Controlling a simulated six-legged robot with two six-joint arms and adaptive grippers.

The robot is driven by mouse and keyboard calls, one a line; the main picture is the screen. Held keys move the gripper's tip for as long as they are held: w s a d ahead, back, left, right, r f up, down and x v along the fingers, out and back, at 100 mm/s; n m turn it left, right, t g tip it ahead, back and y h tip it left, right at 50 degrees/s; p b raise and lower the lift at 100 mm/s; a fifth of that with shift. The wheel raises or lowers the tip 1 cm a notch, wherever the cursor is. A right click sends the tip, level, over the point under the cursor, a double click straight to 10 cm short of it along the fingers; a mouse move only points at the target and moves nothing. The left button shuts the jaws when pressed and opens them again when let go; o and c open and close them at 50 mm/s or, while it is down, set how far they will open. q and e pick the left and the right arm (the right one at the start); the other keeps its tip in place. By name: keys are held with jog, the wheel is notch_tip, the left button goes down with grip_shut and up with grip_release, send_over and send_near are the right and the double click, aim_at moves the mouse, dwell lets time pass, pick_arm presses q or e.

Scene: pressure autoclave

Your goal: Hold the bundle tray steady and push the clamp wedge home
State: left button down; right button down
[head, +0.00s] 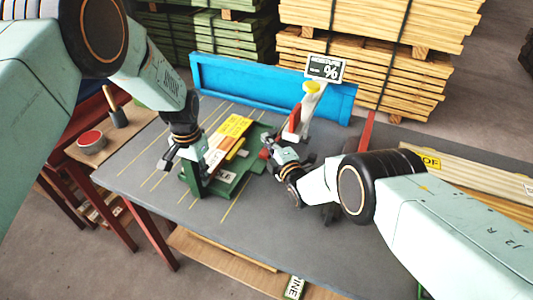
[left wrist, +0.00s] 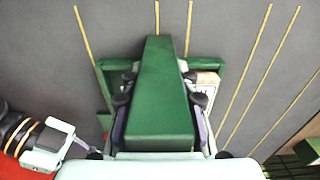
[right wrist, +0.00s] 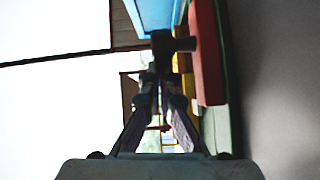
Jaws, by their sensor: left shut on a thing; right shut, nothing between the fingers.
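The green bundle tray (head: 222,186) lies on the grey table, carrying a bundle with a yellow and orange label (head: 228,140). My left gripper (head: 186,163) is shut on the tray's green upright at its near left end. In the left wrist view, this tapered green upright (left wrist: 160,90) fills the space between the fingers (left wrist: 160,100). My right gripper (head: 270,145) is shut and empty at the tray's right side, beside a small red piece (head: 265,154). I cannot tell whether this is the clamp wedge or whether they touch. The right wrist view shows the closed fingers (right wrist: 157,80) near a red block (right wrist: 207,52).
A blue board (head: 260,86) stands along the table's back edge. A moisture sign (head: 326,68) and a red-and-white device (head: 296,120) stand behind my right gripper. A red tin (head: 91,141) and a brush (head: 117,115) are on the left side table. The table's front is clear.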

pick_arm(q)
jog(key=shift+s, duration=0.1)
pick_arm(e)
jog(key=s+a, duration=0.2)
jog(key=a, duration=0.1)
jog(key=shift+s+r, duration=0.25)
jog(key=shift+s, duration=0.15)
jog(key=shift+v, duration=4.9)
jog(key=shift+f, duration=0.1)
pick_arm(q)
jog(key=c, duration=0.9)
grip_release()
jog(key=shift+c, duration=0.2)
